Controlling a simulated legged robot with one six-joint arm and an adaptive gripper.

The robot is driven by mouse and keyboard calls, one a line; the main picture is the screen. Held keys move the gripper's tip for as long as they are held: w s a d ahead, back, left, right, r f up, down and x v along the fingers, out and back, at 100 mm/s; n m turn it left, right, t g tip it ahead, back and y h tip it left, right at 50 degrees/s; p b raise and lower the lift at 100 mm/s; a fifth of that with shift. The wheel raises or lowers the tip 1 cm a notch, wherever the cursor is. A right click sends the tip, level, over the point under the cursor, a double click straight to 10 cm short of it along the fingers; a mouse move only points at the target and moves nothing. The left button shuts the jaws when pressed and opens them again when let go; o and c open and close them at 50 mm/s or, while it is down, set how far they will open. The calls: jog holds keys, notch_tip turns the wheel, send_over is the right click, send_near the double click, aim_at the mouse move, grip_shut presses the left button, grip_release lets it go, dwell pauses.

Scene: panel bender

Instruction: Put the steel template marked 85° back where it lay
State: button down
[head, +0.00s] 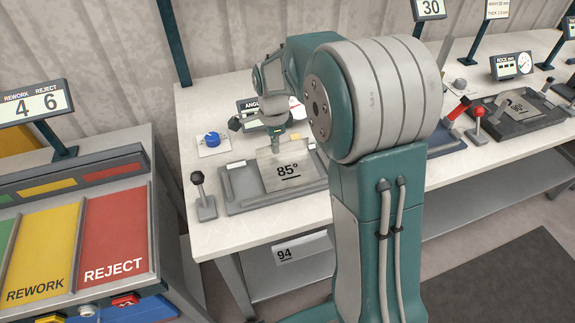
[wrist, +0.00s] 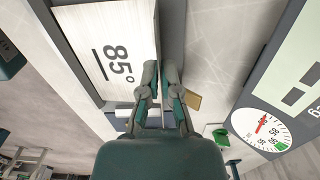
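The steel template marked 85° (head: 288,178) is at the grey tray (head: 238,207) on the white bench, overlapping its far edge in the head view. I cannot tell whether it touches the tray floor. In the wrist view the template (wrist: 100,30) fills the upper left, with the dark tray edge around it. My gripper (head: 275,140) is at the template's far edge. In the wrist view my gripper's fingertips (wrist: 160,75) are close together, one over the marked face and one beyond the edge, so they appear shut on the plate. The contact itself is partly hidden.
A blue knob (head: 212,139) and a dial gauge (wrist: 262,128) stand behind the tray. A black-knobbed lever (head: 199,190) stands left of it. Another angle-marked template (head: 518,105) lies on a dark fixture at right. A rework and reject bin stand (head: 115,235) is at left.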

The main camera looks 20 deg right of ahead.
jog(key=shift+r, duration=3)
